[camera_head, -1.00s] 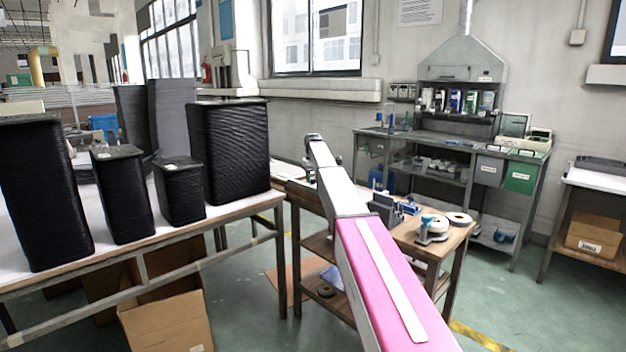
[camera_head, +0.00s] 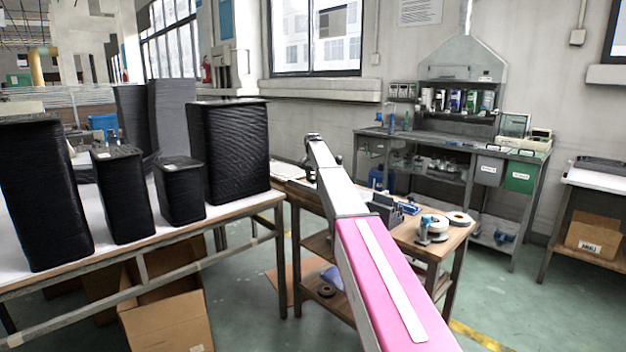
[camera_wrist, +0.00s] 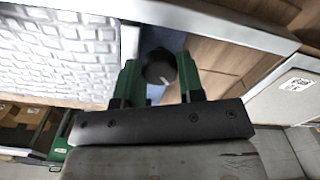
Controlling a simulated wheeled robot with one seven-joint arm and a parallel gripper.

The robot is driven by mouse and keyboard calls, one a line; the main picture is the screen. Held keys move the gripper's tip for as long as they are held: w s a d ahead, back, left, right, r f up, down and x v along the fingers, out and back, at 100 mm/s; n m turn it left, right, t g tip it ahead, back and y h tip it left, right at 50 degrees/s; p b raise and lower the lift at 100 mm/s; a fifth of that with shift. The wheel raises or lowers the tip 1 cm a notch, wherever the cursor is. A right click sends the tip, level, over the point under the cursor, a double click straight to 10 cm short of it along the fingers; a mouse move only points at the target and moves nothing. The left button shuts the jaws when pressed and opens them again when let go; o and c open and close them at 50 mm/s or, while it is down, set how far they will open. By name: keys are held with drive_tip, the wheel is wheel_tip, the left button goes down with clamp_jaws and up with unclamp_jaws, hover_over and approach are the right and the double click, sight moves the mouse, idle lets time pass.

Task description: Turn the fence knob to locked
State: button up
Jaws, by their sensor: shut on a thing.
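The fence knob (camera_wrist: 158,66) shows in the wrist view as a dark round knob with a small pale mark on its lower right part. My gripper (camera_wrist: 159,76) has its green fingers on both sides of the knob and is shut on it. The fingers cover the knob's left and right edges. A grey metal rail (camera_wrist: 215,22) runs just above the knob. In the head view my arm reaches away to the wooden table, and the knob and fingers cannot be made out there. I cannot read any locked or unlocked label.
A long bench (camera_head: 235,207) with black ribbed bins (camera_head: 228,150) stands to the left. In the wrist view, a white brick-patterned surface (camera_wrist: 60,55) lies left of my gripper and a labelled box (camera_wrist: 292,88) right.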

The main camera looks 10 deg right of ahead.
sight(313, 179)
drive_tip(key=m, duration=0.4)
drive_tip(key=shift+m, duration=0.3)
drive_tip(key=m, duration=0.4)
drive_tip(key=shift+m, duration=0.3)
drive_tip(key=o, duration=0.9)
drive_tip(key=shift+r, duration=0.1)
wheel_tip(313, 179, up, 11)
drive_tip(key=shift+f, duration=0.2)
drive_tip(key=shift+s, duration=0.1)
